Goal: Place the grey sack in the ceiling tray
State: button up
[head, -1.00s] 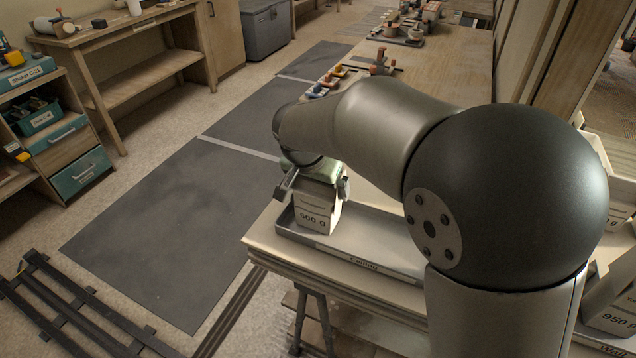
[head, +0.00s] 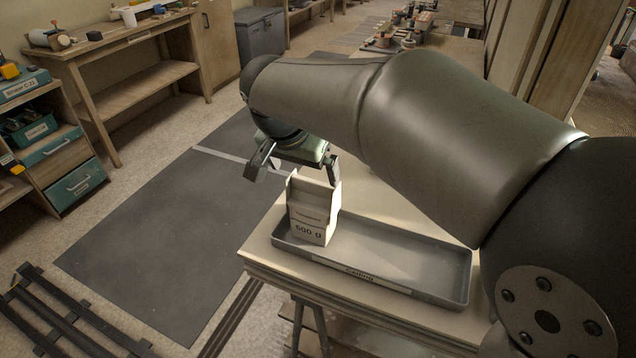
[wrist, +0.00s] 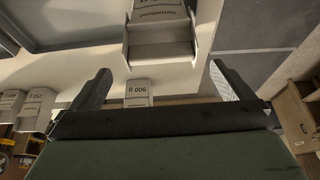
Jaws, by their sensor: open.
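The grey sack (head: 309,228), a pale block-shaped pack labelled 500 g, stands upright inside the left end of the ceiling tray (head: 405,262). The tray is a long, shallow grey tray with a label on its front edge. The sack also shows at the top of the wrist view (wrist: 160,38), partly cut off. My gripper (head: 296,172) is open and empty just above the sack, with its fingers spread apart and clear of it. Its two fingers also show in the wrist view (wrist: 160,78), with the sack beyond them.
The tray sits on a pale worktable (head: 262,255); the rest of the tray is empty. In the wrist view, a 900 g pack (wrist: 137,92) and other packs (wrist: 36,106) sit lower down. A dark floor mat (head: 150,240) lies left. Several items (head: 400,30) stand at the table's far end.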

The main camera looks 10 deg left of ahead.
jog(key=shift+s+r, duration=0.1)
jog(key=shift+r, duration=0.05)
jog(key=s+d+f+g, duration=0.1)
jog(key=s+d+f, duration=0.1)
jog(key=d, duration=0.5)
jog(key=s+d+f+g, duration=0.1)
jog(key=s+d+f, duration=0.1)
jog(key=d, duration=0.5)
jog(key=s+d+f+g, duration=0.1)
jog(key=s+d+f, duration=0.15)
jog(key=d, duration=0.45)
jog(key=s+d+f+n+g, duration=0.1)
jog(key=s+d+f+n, duration=0.1)
jog(key=s+d+f, duration=0.5)
jog(key=s+d, duration=0.2)
jog(key=s, duration=0.2)
jog(key=shift+s+d+g+y, duration=0.3)
jog(key=shift+d+y, duration=0.1)
